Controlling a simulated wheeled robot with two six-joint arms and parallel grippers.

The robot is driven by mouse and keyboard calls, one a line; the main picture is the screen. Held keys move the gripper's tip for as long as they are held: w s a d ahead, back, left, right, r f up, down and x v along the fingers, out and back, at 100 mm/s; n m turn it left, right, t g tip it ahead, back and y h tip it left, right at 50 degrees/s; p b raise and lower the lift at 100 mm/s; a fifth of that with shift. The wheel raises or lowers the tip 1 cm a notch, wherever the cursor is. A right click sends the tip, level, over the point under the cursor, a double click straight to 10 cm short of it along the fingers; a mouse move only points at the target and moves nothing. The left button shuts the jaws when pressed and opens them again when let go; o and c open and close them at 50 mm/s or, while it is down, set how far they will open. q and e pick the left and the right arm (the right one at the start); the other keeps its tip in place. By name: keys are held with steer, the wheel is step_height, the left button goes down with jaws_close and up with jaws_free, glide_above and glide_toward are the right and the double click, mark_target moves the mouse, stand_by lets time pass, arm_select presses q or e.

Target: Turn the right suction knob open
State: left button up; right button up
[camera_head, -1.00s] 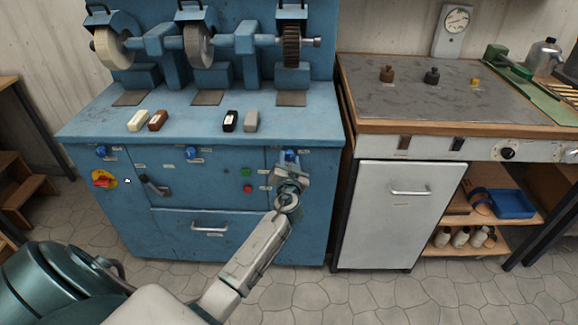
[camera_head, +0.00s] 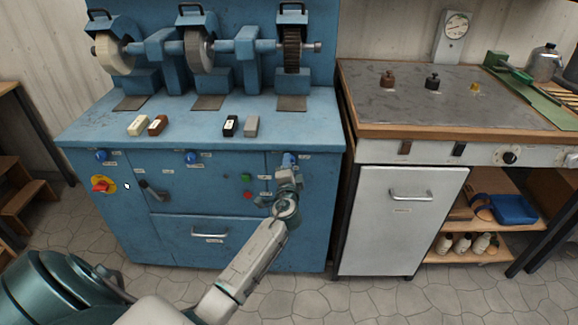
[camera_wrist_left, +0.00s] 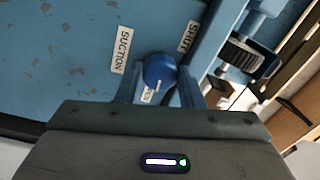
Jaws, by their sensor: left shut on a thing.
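The right suction knob (camera_head: 289,159) is blue and sits at the upper right of the blue machine's front panel. In the left wrist view the knob (camera_wrist_left: 160,72) shows as a round blue cap between the fingers, with labels "SUCTION" and "SHUT" beside it and a partly hidden label below. My left gripper (camera_head: 289,170) reaches up to the knob from below, and its fingers (camera_wrist_left: 160,90) are shut on it, one on each side. Two other blue knobs, the left one (camera_head: 102,155) and the middle one (camera_head: 192,157), are on the same panel. My right gripper is not in view.
A red and yellow switch (camera_head: 103,185), a lever (camera_head: 152,192), and green (camera_head: 245,177) and red (camera_head: 247,195) buttons are on the panel. Grinding wheels (camera_head: 198,47) stand above. A white cabinet (camera_head: 398,220) stands close on the right.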

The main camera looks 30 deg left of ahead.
arm_select(q)
steer(key=shift+f+m, duration=0.1)
steer(key=shift+m, duration=0.5)
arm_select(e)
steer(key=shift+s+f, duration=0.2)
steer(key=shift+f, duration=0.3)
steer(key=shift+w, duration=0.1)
arm_select(q)
steer(key=o, duration=1)
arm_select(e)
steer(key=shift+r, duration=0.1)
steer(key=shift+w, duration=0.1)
